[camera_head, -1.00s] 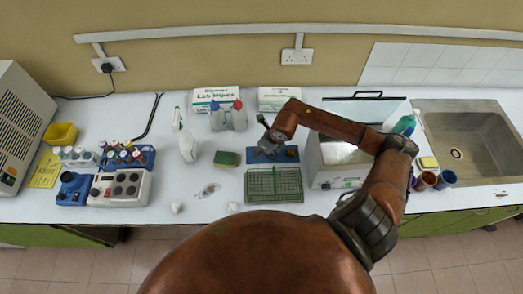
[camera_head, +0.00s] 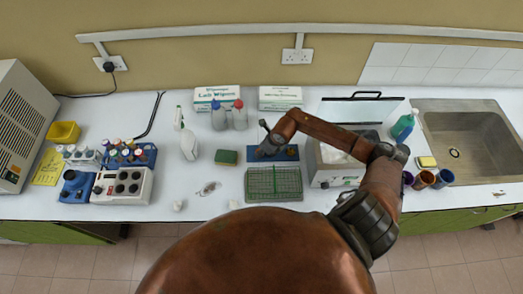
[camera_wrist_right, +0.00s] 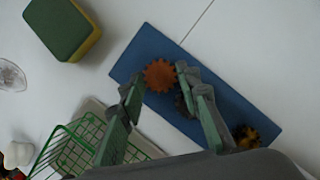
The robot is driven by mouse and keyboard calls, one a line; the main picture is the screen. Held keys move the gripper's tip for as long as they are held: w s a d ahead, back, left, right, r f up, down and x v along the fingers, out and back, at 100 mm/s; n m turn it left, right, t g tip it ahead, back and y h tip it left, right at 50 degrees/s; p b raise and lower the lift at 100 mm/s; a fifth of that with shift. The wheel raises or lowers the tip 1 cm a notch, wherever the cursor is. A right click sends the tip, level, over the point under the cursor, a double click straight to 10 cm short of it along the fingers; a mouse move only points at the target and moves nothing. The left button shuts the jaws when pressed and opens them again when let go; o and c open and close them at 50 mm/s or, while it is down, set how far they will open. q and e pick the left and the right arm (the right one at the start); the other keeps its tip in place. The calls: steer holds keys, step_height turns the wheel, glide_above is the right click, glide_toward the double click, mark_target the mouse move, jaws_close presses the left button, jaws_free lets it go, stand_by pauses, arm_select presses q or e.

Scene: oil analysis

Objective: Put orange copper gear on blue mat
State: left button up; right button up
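The blue mat (camera_wrist_right: 145,48) lies flat on the white worktop and also shows in the head view (camera_head: 290,153). An orange copper gear (camera_wrist_right: 159,75) appears on the mat in the right wrist view, between the fingertips. A dark gear (camera_wrist_right: 181,104) is partly hidden behind a finger, and a brown-gold gear (camera_wrist_right: 246,137) is at the mat's other end. My left gripper is not seen.
A green wire rack (camera_head: 273,184) stands just in front of the mat. A green-yellow sponge (camera_head: 226,157) lies to its left, and an open-lidded white device (camera_head: 335,170) stands to its right. Two wash bottles (camera_head: 239,116) stand behind. Worktop left of the sponge is partly clear.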

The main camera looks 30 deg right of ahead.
steer(key=o, duration=0.4)
steer(key=shift+o, duration=0.2)
steer(key=shift+r, duration=0.15)
steer(key=b+v, duration=0.1)
steer(key=v, duration=1.1)
steer(key=shift+b, duration=0.35)
